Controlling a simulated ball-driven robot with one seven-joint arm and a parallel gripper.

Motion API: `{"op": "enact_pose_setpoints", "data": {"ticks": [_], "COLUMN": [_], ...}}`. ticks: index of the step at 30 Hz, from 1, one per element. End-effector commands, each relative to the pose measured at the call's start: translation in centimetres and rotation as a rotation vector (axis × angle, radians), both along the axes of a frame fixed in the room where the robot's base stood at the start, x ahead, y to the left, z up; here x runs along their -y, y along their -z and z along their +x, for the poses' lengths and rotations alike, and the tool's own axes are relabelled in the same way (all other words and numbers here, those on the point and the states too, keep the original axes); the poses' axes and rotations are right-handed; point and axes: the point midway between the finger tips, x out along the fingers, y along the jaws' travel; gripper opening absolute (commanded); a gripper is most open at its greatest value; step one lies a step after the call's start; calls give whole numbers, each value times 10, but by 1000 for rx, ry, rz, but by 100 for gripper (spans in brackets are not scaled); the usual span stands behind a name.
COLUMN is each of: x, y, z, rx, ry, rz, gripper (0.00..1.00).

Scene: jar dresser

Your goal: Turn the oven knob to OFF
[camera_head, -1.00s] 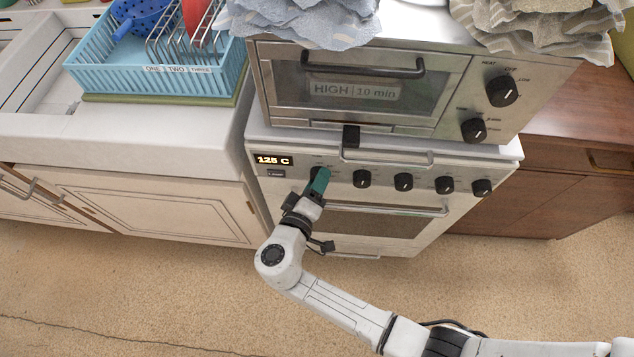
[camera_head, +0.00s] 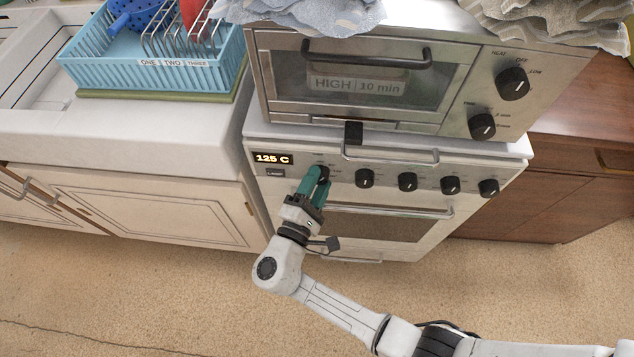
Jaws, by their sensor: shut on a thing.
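The white oven (camera_head: 400,228) stands in the middle, with a row of black knobs on its front panel. Its leftmost knob (camera_head: 323,172) is partly hidden by my gripper (camera_head: 318,180). My gripper has teal fingers and is shut on this leftmost knob, reaching it from the front and below. The knob's pointer and most of its markings are covered or too small to read. The oven display (camera_head: 273,159) beside it reads 125 C.
A toaster oven (camera_head: 355,80) with two dials and a label "HIGH 10 min" sits on the white oven. The oven handle (camera_head: 395,211) runs just below the knobs. A blue dish rack (camera_head: 150,75) stands by the sink at left. The floor in front is clear.

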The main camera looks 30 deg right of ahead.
Motion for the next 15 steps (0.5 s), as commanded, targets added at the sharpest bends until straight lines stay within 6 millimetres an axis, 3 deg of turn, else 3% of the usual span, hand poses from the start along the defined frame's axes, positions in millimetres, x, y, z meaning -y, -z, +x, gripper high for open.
{"op": "enact_pose_setpoints", "data": {"ticks": [15], "x": [1], "y": [5], "z": [-2], "rx": [-246], "ry": [-2], "rz": [-327], "gripper": [15]}}
